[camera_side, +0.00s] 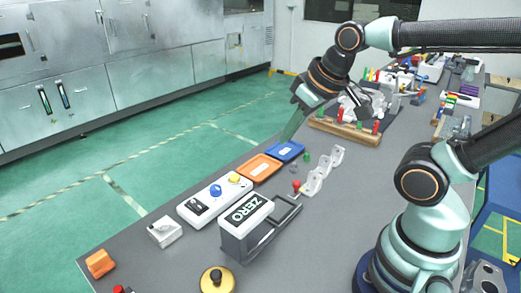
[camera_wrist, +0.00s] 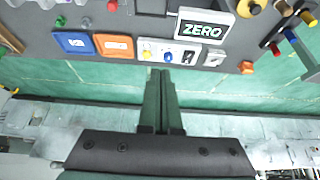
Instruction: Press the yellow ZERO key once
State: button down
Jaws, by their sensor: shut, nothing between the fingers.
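The yellow key (camera_side: 233,178) is a round button at the far end of a white control box (camera_side: 205,208), beside a blue button (camera_side: 215,190). In the wrist view the yellow key (camera_wrist: 147,54) sits left of the blue one (camera_wrist: 168,57). A white unit with a dark display reading ZERO (camera_side: 246,210) stands next to the box; the display also shows in the wrist view (camera_wrist: 201,29). My gripper (camera_side: 287,137) is shut and empty, above the bench's far edge near the blue tray, apart from the key. In the wrist view its green fingertips (camera_wrist: 160,71) lie just below the box.
An orange tray (camera_side: 259,167) and a blue tray (camera_side: 285,151) lie beyond the control box. White brackets (camera_side: 322,172), a red-topped peg (camera_side: 297,187) and a wooden peg rack (camera_side: 345,131) stand nearby. A small white switch box (camera_side: 164,231) and an orange block (camera_side: 100,263) sit nearer the front.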

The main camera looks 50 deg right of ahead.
dwell(0.5)
jog(key=g, duration=0.6)
send_over(235, 176)
notch_tip(235, 176, down, 6)
jog(key=shift+f, duration=0.2)
jog(key=shift+a+f, duration=0.1)
notch_tip(235, 176, down, 14)
jog(key=shift+s+r, duration=0.1)
dwell(0.4)
